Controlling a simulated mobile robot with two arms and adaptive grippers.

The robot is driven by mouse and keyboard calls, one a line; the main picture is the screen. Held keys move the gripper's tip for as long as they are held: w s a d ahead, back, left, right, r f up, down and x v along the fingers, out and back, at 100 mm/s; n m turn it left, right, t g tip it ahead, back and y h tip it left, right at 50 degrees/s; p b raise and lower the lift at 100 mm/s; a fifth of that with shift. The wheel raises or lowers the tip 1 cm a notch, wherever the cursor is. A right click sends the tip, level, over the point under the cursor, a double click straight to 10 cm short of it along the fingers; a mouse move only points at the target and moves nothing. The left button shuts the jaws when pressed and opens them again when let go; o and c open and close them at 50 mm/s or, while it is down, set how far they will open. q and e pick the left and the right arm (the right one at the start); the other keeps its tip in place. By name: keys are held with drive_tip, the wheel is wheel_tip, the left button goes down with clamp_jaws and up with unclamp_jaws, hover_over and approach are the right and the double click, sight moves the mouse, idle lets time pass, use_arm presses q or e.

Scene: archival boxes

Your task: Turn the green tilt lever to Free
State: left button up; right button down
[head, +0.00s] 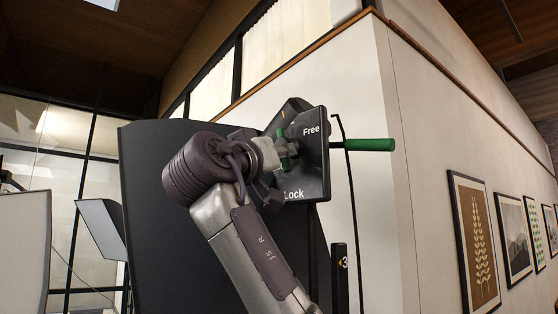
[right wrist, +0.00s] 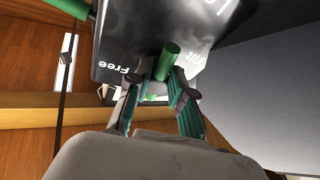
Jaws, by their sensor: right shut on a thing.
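A black panel (head: 318,172) bears the white words "Free" at its top and "Lock" at its bottom. It also shows in the right wrist view (right wrist: 110,38), with "Free" upside down. The green tilt lever (right wrist: 168,58) stands out from this panel between the fingers of my right gripper (right wrist: 160,90). In the head view my right gripper (head: 279,152) is at the panel's face, shut on the lever and partly hiding it. The lever's exact angle between the two words is hard to tell. My left gripper is not in view.
A second green bar (head: 370,144) sticks out to the right past the panel. A thin black cable (head: 350,190) hangs beside it. A dark cabinet side (head: 150,180) stands behind my arm. A white wall (head: 450,140) with framed pictures is at the right.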

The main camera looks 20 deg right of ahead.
drive_tip(key=shift+s+d+r+n+g+y+p, duration=0.1)
drive_tip(key=shift+s+r+n+g+y+p, duration=0.6)
drive_tip(key=shift+n, duration=1.95)
drive_tip(key=shift+w+d+r+n+g+y+b, duration=0.2)
drive_tip(key=shift+n+y, duration=0.95)
drive_tip(key=shift+n, duration=1.45)
drive_tip(key=shift+s+r+n+g+y+p, duration=0.45)
drive_tip(key=shift+n+y, duration=0.5)
drive_tip(key=shift+n, duration=1.7)
drive_tip(key=shift+w, duration=0.15)
drive_tip(key=c, duration=1.3)
unclamp_jaws()
drive_tip(key=shift+w+g, duration=0.1)
drive_tip(key=shift+g, duration=0.15)
drive_tip(key=shift+o, duration=0.7)
drive_tip(key=shift+w, duration=0.25)
